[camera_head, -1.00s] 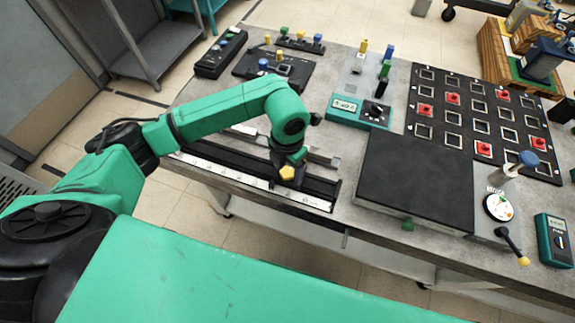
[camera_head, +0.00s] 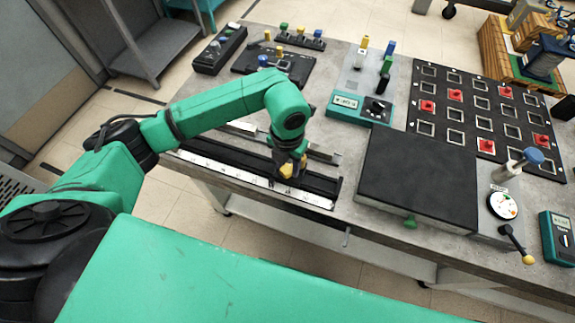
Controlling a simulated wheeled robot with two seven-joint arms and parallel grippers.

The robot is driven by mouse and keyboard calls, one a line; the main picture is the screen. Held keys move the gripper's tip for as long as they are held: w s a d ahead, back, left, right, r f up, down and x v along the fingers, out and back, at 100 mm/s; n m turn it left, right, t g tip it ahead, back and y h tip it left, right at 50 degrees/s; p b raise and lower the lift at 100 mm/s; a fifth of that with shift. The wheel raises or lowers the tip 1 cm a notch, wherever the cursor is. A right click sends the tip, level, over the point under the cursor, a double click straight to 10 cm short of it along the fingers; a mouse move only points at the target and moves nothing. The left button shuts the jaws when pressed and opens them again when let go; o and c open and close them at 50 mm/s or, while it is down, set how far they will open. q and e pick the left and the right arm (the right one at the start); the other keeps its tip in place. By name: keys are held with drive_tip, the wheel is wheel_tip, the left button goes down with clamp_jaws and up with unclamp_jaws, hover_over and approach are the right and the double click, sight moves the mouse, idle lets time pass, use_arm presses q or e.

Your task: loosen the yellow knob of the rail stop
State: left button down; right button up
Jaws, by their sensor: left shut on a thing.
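The yellow knob (camera_head: 286,170) of the rail stop shows at the tip of my left gripper (camera_head: 288,168). My left gripper points down from the green arm and is shut on the knob, whose far side is partly hidden by the fingers. The rail stop's body is mostly hidden under the gripper. The dark rail (camera_head: 236,168) runs along the table's front left edge, with a pale scale strip (camera_head: 230,173) on its front side. My right gripper is not in view.
A dial gauge (camera_head: 503,205) stands at the right.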

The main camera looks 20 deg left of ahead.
use_arm(q)
drive_tip(key=n+b, duration=0.1)
drive_tip(key=n, duration=0.2)
drive_tip(key=shift+n, duration=0.3)
drive_tip(key=shift+r, duration=0.1)
drive_tip(key=shift+c, duration=2)
unclamp_jaws()
